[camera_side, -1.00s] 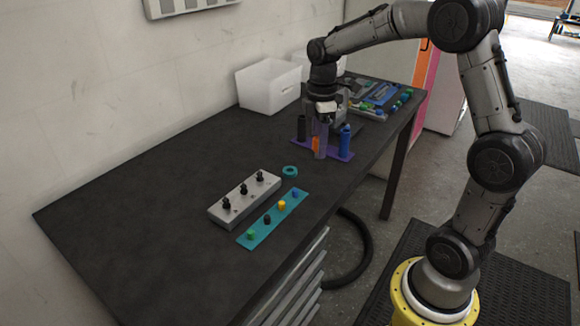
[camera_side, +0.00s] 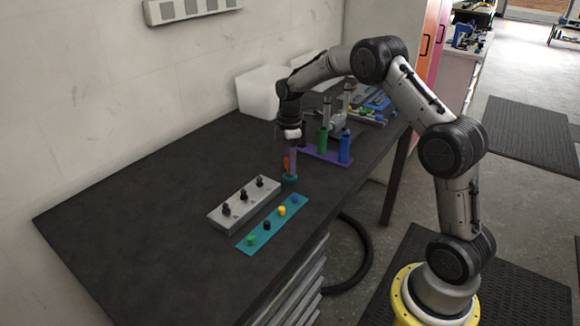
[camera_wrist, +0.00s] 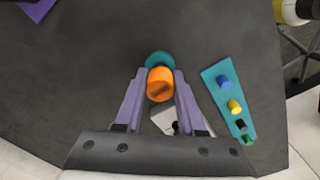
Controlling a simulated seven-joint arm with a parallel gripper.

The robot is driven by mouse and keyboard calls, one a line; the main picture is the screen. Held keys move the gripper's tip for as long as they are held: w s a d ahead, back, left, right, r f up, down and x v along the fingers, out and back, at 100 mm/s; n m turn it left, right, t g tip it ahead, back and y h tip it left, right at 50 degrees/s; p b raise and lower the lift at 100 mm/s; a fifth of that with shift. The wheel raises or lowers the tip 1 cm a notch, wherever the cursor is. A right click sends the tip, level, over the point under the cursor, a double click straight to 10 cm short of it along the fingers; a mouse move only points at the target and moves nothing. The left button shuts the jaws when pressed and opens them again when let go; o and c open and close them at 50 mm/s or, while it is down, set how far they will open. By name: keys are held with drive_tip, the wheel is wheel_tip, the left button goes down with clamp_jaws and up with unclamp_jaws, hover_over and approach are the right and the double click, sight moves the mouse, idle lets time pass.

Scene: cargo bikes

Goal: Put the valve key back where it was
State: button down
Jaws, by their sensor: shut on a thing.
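An orange cylinder with a dark slot in its top, taken as the valve key (camera_wrist: 160,84), sits between the purple fingers of my gripper (camera_wrist: 160,93). In the side view, the orange key (camera_side: 286,163) is partly hidden by the fingers. My gripper (camera_side: 290,164) points down and is shut on it, directly above or at the teal ring (camera_side: 289,181). The ring also shows behind the key in the wrist view (camera_wrist: 158,58). I cannot tell whether the key touches the ring or stands in it.
A purple rack (camera_side: 322,155) behind holds a green handle (camera_side: 322,140) and a blue handle (camera_side: 345,146); a dark one is partly hidden. A grey block (camera_side: 243,204) with black knobs and a teal strip (camera_side: 262,231) with coloured caps lie in front. The left tabletop is clear.

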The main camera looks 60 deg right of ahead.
drive_tip(key=shift+f, duration=0.7)
drive_tip(key=shift+f, duration=0.2)
drive_tip(key=c, duration=0.5)
unclamp_jaws()
drive_tip(key=shift+r, duration=0.15)
